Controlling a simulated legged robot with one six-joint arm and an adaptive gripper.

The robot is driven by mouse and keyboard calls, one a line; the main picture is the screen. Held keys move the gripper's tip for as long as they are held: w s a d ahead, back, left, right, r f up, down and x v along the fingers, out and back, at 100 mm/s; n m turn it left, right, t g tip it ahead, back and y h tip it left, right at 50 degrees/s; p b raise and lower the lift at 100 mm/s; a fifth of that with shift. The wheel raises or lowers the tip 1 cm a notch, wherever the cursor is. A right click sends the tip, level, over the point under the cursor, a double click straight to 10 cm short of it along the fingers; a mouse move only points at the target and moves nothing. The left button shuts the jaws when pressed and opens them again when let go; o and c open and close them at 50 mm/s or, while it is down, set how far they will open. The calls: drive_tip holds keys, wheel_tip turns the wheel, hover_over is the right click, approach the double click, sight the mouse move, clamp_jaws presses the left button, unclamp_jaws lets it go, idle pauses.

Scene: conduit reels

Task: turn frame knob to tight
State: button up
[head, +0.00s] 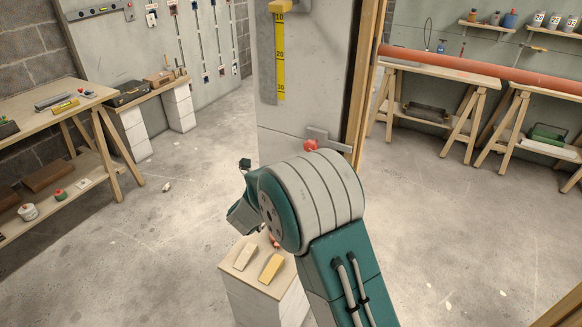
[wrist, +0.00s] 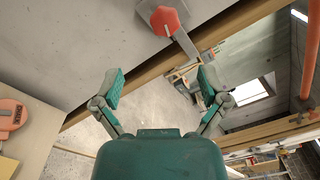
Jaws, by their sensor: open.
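In the head view my arm hides most of the gripper.
A pale stand (head: 260,299) holds a cream block and a yellow block (head: 271,268) below my arm. An orange tool (wrist: 10,117) lies at the left in the wrist view. A wooden post (head: 369,70) borders the panel. Benches stand left and right; open floor lies between.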

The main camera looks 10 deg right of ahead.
sight(308, 149)
drive_tip(key=w+d+n, duration=0.2)
drive_tip(key=w+n, duration=0.1)
drive_tip(key=n, duration=0.2)
drive_tip(key=w+d+n, duration=0.3)
drive_tip(key=n, duration=0.2)
drive_tip(key=w+d+n, duration=0.2)
drive_tip(key=w+n, duration=0.1)
drive_tip(key=n, duration=0.3)
drive_tip(key=shift+w+d+r, duration=0.15)
drive_tip(key=shift+w, duration=0.2)
drive_tip(key=c, duration=1.1)
